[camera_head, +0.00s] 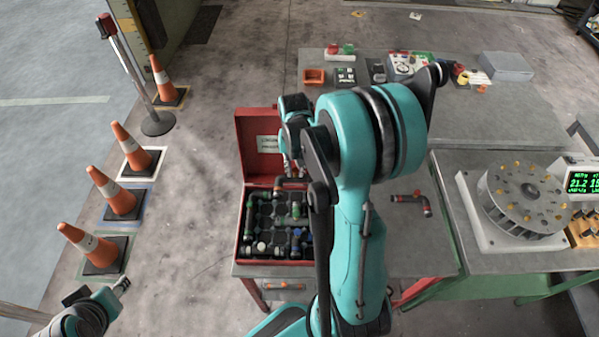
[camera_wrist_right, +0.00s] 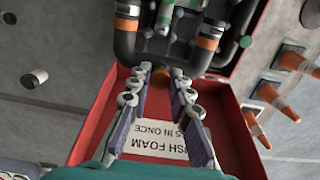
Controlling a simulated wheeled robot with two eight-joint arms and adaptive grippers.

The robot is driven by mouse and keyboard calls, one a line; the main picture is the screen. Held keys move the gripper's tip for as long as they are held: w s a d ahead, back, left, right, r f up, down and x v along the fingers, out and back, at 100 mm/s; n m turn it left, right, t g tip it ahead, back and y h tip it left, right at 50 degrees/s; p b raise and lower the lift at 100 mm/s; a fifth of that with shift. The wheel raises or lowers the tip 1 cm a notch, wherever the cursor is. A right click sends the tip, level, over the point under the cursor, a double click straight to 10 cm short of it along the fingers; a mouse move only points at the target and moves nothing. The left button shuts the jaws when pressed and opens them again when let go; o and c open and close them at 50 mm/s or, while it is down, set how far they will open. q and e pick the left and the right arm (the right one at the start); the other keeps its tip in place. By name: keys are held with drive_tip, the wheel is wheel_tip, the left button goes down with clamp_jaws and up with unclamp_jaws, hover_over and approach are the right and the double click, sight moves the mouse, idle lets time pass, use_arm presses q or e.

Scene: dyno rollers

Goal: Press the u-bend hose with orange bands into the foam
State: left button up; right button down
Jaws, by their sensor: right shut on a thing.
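The dark u-bend hose with orange bands shows in the right wrist view (camera_wrist_right: 125,40), with a band on each leg and its bend between my fingers. In the head view it shows (camera_head: 290,183) at the back of the black foam (camera_head: 262,207) in the red case. My right gripper (camera_wrist_right: 161,80) is shut on the hose near its bend. In the head view the right gripper (camera_head: 290,168) is partly hidden by my arm. I cannot tell how deep the hose sits. My left gripper (camera_head: 122,286) is at the lower left, away from the case.
The open red case (camera_head: 240,235) holds several other fittings, and its lid bears a white label (camera_wrist_right: 160,140). A banded elbow hose (camera_head: 412,200) lies right of my arm. Several orange cones (camera_head: 118,200) stand at the left. A round roller tray (camera_head: 525,195) stands at the right.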

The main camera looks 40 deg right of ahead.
sight(297, 173)
drive_tip(key=f+b, duration=0.1)
drive_tip(key=f, duration=0.1)
drive_tip(key=d+f+b, duration=0.1)
drive_tip(key=shift+w+f+b, duration=0.25)
drive_tip(key=shift+b, duration=0.05)
drive_tip(key=shift+a+f+b, duration=0.1)
drive_tip(key=shift+f+b, duration=1.85)
drive_tip(key=shift+f, duration=0.7)
drive_tip(key=shift+f+b, duration=0.25)
drive_tip(key=shift+b, duration=0.2)
drive_tip(key=shift+f+b, duration=0.4)
drive_tip(key=shift+f, duration=0.05)
drive_tip(key=shift+f, duration=0.1)
drive_tip(key=shift+f+b, duration=0.35)
drive_tip(key=shift+b, duration=0.05)
drive_tip(key=shift+f+b, duration=0.35)
